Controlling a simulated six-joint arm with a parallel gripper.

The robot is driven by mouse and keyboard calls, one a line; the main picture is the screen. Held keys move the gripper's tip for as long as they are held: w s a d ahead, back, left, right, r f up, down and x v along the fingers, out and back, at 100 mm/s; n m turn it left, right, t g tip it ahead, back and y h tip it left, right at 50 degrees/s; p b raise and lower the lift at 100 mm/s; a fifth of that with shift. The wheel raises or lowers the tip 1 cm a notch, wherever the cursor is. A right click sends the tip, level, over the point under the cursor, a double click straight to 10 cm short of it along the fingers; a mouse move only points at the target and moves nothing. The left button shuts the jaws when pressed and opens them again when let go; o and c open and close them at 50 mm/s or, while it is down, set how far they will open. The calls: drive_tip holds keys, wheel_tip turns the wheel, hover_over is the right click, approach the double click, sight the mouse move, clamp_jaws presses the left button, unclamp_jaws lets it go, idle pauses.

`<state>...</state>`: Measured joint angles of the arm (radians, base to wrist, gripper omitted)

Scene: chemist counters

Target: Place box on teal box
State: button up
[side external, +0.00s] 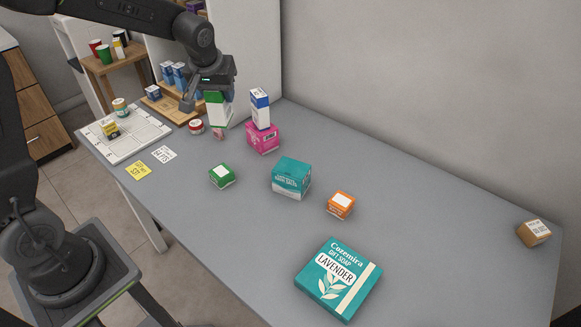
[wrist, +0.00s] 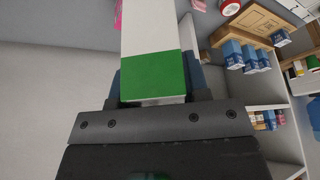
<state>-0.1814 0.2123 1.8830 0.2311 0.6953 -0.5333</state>
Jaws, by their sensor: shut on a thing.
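My gripper (side external: 207,98) is shut on a white and green box (side external: 217,110), held upright above the far left part of the counter. In the wrist view the held box (wrist: 153,72) sits between the fingers, its green end towards the palm. A teal box (side external: 291,178) stands mid-counter, to the right of and nearer than my gripper. A larger flat teal lavender soap box (side external: 338,280) lies at the near edge. The frames do not show which teal box is meant.
A pink box (side external: 263,138) with a white and blue box (side external: 260,108) on top stands just right of my gripper. A green box (side external: 222,176), an orange box (side external: 340,205) and a brown box (side external: 534,233) stand apart. The right of the counter is mostly clear.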

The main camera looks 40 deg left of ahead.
drive_tip(key=w+d+m, duration=0.2)
drive_tip(key=w+d, duration=0.1)
drive_tip(key=d, duration=0.3)
hover_over(292, 166)
wheel_tip(292, 166, down, 6)
drive_tip(key=shift+t+h, duration=0.3)
drive_tip(key=shift+f, duration=2)
drive_tip(key=o, duration=0.9)
drive_tip(key=shift+f, duration=0.15)
drive_tip(key=shift+o, duration=0.2)
drive_tip(key=v, duration=1.2)
drive_tip(key=shift+r, duration=0.2)
